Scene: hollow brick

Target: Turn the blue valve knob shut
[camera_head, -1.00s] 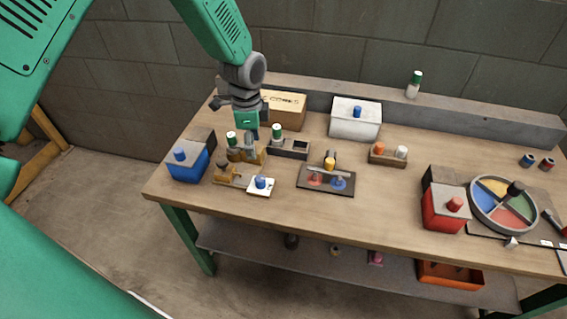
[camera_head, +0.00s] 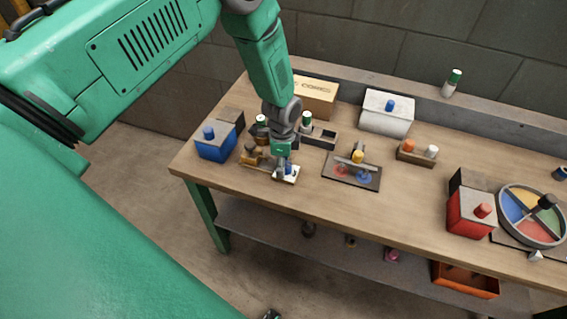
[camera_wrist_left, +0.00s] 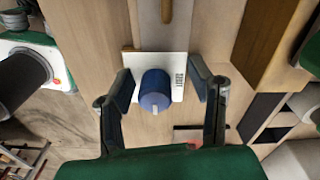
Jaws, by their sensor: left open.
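The blue valve knob (camera_head: 288,169) stands on a small white plate (camera_head: 292,180) beside brass-coloured fittings, near the left front of the workbench. In the left wrist view the knob (camera_wrist_left: 155,88) is a blue cylinder with a pale mark at its lower edge. The white plate (camera_wrist_left: 172,62) has small dark lettering, too small to read. My left gripper (camera_head: 284,164) is right above the knob, pointing down. In the wrist view its open fingers (camera_wrist_left: 161,85) are on either side of the knob, with a visible gap on each side.
A blue box (camera_head: 215,148) stands left of the valve. A dark panel with red and blue taps (camera_head: 352,178) lies to the right. Green-capped bottles, one (camera_head: 306,121) visible, stand close behind. A wooden box (camera_head: 315,95) is farther back. The bench front is clear.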

